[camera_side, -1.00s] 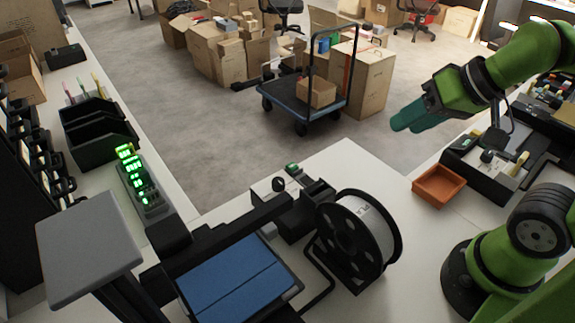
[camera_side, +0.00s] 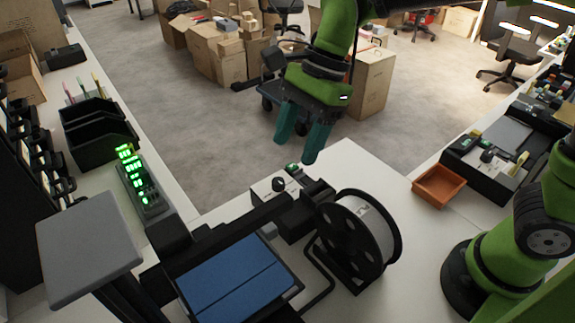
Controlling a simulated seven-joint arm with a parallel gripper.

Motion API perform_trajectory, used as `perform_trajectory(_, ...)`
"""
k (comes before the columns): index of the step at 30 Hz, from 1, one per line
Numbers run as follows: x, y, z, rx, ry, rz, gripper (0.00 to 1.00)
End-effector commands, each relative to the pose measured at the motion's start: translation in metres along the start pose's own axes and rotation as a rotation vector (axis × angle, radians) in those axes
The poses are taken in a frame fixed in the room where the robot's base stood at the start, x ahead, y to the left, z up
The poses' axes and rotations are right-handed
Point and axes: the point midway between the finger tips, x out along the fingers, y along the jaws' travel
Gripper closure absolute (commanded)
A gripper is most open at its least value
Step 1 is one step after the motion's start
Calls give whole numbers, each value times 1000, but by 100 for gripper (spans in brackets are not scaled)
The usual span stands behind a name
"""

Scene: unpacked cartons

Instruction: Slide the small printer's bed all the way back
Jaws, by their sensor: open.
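The small printer's bed (camera_side: 236,285) is a blue plate with a thin line across it, at the bottom centre below a dark crossbar. The printer's black frame (camera_side: 222,238) runs diagonally over the bed's far edge. My gripper (camera_side: 299,146) points down with its two teal fingers apart and nothing between them. It hangs above and beyond the printer, up and to the right of the bed, clear of it. The bed's lower edge is cut off by the picture.
A white spool (camera_side: 374,224) in black flanges stands right of the bed. A grey plate (camera_side: 88,247) rises at the left. An orange tray (camera_side: 438,186) sits at the right. A green-lit strip (camera_side: 131,172) and black bins (camera_side: 97,134) line the left bench. The corner bench beyond the spool is clear.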

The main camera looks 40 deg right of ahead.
Motion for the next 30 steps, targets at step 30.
perform_trajectory(30,160,3,-1,65,1,8,43)
